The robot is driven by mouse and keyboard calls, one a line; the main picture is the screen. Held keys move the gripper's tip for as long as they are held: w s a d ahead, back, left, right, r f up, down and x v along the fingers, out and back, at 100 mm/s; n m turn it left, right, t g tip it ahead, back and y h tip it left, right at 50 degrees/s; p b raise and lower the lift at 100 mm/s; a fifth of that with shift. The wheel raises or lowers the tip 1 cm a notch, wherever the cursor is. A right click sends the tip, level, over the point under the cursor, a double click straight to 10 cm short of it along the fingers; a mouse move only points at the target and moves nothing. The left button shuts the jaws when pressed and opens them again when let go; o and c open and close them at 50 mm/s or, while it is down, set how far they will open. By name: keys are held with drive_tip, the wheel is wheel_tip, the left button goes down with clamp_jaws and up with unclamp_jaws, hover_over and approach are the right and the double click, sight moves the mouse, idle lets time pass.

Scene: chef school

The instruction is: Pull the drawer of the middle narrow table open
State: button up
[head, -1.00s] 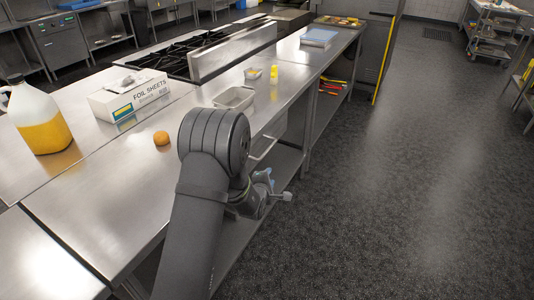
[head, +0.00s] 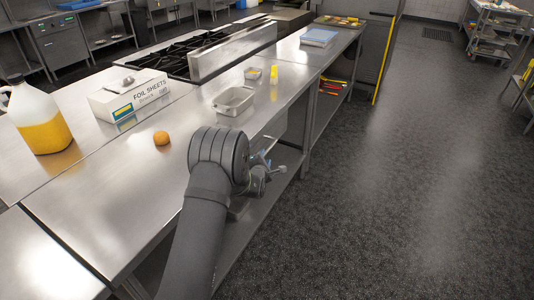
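The narrow steel table (head: 120,215) runs from the lower left toward the back. Its drawer (head: 279,128) shows as a grey front under the right edge of the top, partly hidden by my arm. I cannot tell whether it is shut or slightly out. My gripper (head: 270,160) is beside the table, just below the top edge and close to the drawer's handle area. The wrist and the small view hide the fingertips, so I cannot tell whether they touch the handle or are open.
On the tops are an orange (head: 161,138), a metal pan (head: 235,101), a yellow bottle (head: 274,75), a foil box (head: 128,97) and a jug of yellow liquid (head: 36,121). A lower shelf (head: 250,225) lies under the table. The floor (head: 410,190) to the right is clear.

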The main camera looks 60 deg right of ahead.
sight(267, 152)
drive_tip(key=shift+x, duration=2.9)
clamp_jaws()
